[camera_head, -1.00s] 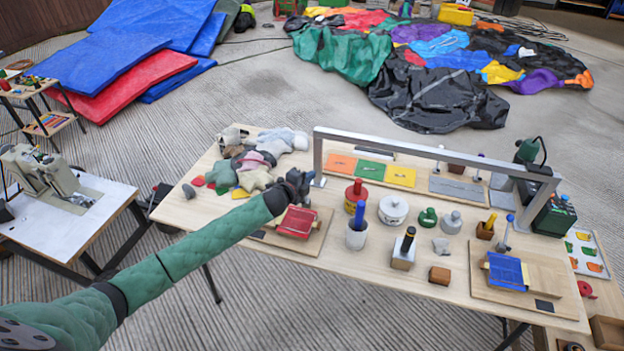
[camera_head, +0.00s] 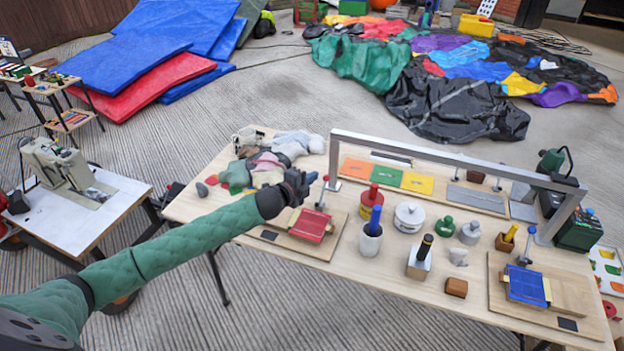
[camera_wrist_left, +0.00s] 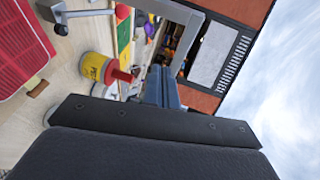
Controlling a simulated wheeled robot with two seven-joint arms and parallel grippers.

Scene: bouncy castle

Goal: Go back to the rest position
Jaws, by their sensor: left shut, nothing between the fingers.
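My left arm comes in from the left in a green quilted sleeve. Its black gripper (camera_head: 302,183) is over the table (camera_head: 300,262), in front of the cloth pile and just left of a red-knobbed lever on a wooden board. The gripper is shut and empty. In the left wrist view the closed fingers (camera_wrist_left: 163,88) point toward the silver frame and hold nothing. My right gripper is not in view.
A red hinged piece (camera_head: 310,225) sits below the gripper. Rags (camera_head: 270,165) lie behind it. A white side table (camera_head: 95,215) is at left.

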